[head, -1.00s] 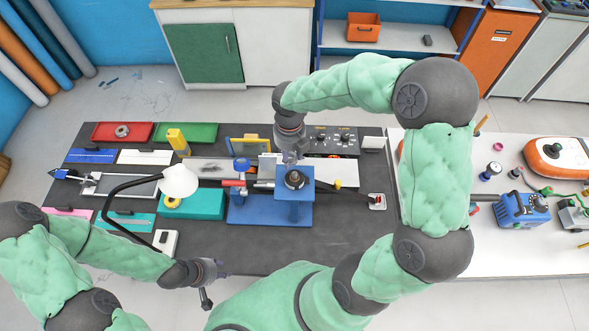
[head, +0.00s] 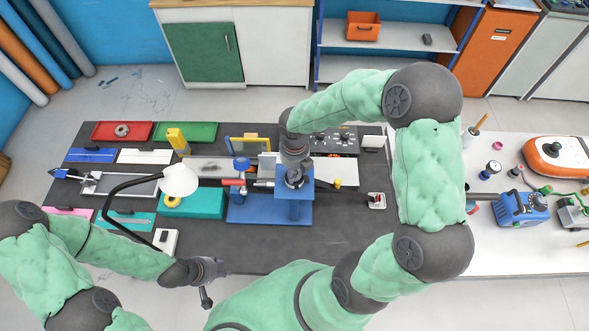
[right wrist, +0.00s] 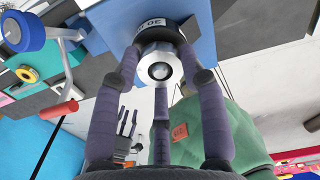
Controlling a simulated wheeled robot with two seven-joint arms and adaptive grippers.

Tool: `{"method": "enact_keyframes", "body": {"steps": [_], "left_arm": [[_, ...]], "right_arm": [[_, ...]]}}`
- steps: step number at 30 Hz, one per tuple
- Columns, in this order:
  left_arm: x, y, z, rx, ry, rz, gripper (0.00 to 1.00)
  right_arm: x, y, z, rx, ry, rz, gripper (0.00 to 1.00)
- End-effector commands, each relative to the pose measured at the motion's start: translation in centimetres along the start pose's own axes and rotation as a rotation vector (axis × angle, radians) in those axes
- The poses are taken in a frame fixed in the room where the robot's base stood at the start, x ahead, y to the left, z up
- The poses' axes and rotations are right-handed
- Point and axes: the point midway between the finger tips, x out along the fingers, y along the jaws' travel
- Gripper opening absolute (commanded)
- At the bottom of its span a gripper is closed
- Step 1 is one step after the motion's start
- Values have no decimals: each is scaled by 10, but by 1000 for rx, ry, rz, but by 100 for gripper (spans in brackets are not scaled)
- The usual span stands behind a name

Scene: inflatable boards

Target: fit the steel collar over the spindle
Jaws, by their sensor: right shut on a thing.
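The steel collar (right wrist: 151,50) is a silver ring held between the purple-grey fingers of my right gripper (right wrist: 160,78) in the right wrist view. A rounded grey tip, apparently the spindle (right wrist: 159,71), shows inside its dark bore. The collar lines up over a black labelled base on a blue stand (right wrist: 118,18); I cannot tell how far it sits around the spindle. In the head view my right gripper (head: 295,177) points down over the blue stand (head: 294,206) and hides the collar and spindle. My left gripper (head: 213,282) is empty, fingers apart, near the bench's front edge.
A red tray (head: 104,131) with a ring-shaped part (head: 122,130) lies at the back left. A white lamp (head: 179,180) and teal block (head: 208,204) stand left of the blue stand. The dark bench (head: 345,236) is clear at front right.

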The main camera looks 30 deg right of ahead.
Motion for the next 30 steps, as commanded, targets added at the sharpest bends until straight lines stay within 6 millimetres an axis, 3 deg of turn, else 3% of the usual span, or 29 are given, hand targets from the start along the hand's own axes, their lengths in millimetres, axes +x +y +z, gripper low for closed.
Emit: {"method": "enact_keyframes", "body": {"steps": [8, 9, 11, 23, 30], "left_arm": [[4, -1, 0, 0, 0, 0, 40], [3, -1, 0, 0, 0, 0, 40], [3, -1, 0, 0, 0, 0, 40], [1, 0, 0, 0, 0, 0, 40], [-2, 1, 0, 0, 0, 0, 40]], "right_arm": [[8, 0, 0, -1, 1, -1, 7], [8, 0, 0, -1, 1, -1, 51], [8, 0, 0, -1, 1, -1, 66], [3, 0, 0, 0, 0, 0, 66], [-31, 0, 1, 0, -4, 1, 66]]}}
